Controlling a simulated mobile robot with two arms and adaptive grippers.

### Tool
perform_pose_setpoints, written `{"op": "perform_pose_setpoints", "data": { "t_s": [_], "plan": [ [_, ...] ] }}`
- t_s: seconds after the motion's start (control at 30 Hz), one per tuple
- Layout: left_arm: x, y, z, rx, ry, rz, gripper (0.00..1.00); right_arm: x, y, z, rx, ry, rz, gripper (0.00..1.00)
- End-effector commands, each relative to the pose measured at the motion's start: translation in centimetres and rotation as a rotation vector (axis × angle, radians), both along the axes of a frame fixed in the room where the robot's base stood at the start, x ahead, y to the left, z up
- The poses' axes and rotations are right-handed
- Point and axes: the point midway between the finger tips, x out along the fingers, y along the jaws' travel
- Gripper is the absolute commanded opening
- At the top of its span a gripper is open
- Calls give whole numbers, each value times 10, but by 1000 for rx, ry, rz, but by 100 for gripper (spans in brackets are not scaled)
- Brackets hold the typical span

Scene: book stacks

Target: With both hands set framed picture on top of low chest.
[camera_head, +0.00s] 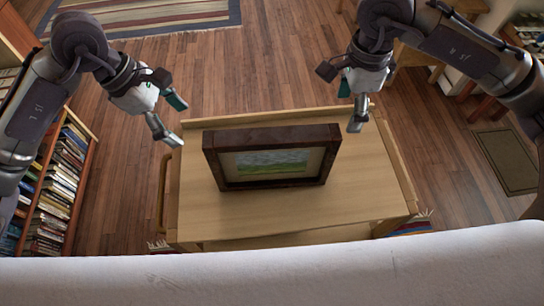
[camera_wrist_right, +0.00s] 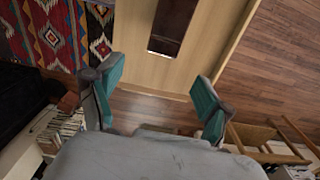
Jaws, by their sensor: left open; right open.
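The framed picture (camera_head: 272,160) has a thick dark brown frame and a green landscape. It stands upright on the flat top of a light wooden piece of furniture (camera_head: 300,213) with a handle on its left side. I cannot tell whether this is the low chest. My left gripper (camera_head: 171,118) is open and empty, up and left of the picture. My right gripper (camera_head: 352,100) is open and empty, up and right of it. Both are apart from the frame. In the right wrist view, the dark frame (camera_wrist_right: 174,24) shows beyond the open fingers.
A bookcase (camera_head: 88,148) full of books stands at the left. A striped rug (camera_head: 150,17) lies at the back, and a mat (camera_head: 507,160) at the right. A wooden stool (camera_head: 413,58) stands behind my right arm.

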Motion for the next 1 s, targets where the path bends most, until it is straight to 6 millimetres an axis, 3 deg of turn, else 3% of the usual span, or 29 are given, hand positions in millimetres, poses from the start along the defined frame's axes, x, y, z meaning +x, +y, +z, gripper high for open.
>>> {"op": "perform_pose_setpoints", "data": {
  "t_s": [0.23,0.7,1.0],
  "plan": [
    [0,-7,-17,-2,4,1,79,0,0,-18,0,4,-1,79],
    [0,-41,-98,-2,5,1,79,-1,0,-107,-1,4,-1,79],
    [0,-52,-126,-1,3,2,79,0,0,-136,0,0,-1,79]
  ]
}}
